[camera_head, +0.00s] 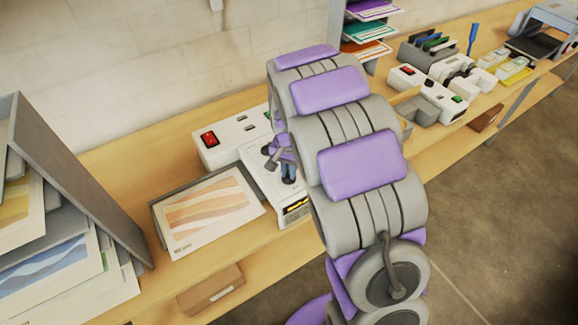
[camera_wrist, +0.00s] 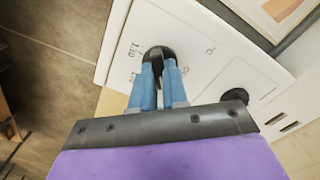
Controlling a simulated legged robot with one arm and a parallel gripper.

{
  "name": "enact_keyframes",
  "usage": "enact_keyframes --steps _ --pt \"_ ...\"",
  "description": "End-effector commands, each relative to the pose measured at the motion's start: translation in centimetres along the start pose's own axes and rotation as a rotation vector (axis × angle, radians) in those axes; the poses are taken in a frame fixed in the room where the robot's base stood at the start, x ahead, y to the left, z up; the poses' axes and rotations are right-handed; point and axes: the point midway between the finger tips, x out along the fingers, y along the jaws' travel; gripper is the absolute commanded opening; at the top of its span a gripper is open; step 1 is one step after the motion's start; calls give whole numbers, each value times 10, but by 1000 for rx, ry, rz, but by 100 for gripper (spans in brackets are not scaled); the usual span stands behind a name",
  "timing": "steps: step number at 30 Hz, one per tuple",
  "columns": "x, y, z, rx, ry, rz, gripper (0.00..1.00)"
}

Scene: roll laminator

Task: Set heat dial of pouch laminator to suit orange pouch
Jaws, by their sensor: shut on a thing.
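The white pouch laminator (camera_head: 259,173) stands on the wooden bench, partly hidden by my arm. My gripper (camera_head: 288,173) is over its top, fingers pointing down. In the wrist view my gripper's blue fingers (camera_wrist: 161,68) are shut on a dark round dial (camera_wrist: 157,52) on the white panel (camera_wrist: 205,45). Small printed numbers surround this dial; they are too small to read surely, and its pointer is hidden. A second dark knob (camera_wrist: 235,96) lies to the right, partly behind my gripper. A sheet with orange wavy bands (camera_head: 210,212) lies in a grey tray left of the laminator.
A white unit with a red switch (camera_head: 209,138) stands behind the laminator. A grey rack (camera_head: 75,180) of printed sheets is at left. A shelf with purple, green and orange sheets (camera_head: 366,48) is at the back. More devices (camera_head: 437,97) stand at right.

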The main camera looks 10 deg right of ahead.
Motion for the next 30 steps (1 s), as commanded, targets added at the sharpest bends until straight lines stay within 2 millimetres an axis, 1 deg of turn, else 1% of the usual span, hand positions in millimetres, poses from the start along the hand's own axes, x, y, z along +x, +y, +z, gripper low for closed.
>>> enact_keyframes --steps 9,26,27,30 --pt "0 0 0 122 0 0 0" --pt "0 -1 0 147 0 0 0" --pt "0 -1 0 147 -1 -1 18" --pt "0 -1 0 146 -1 0 27"
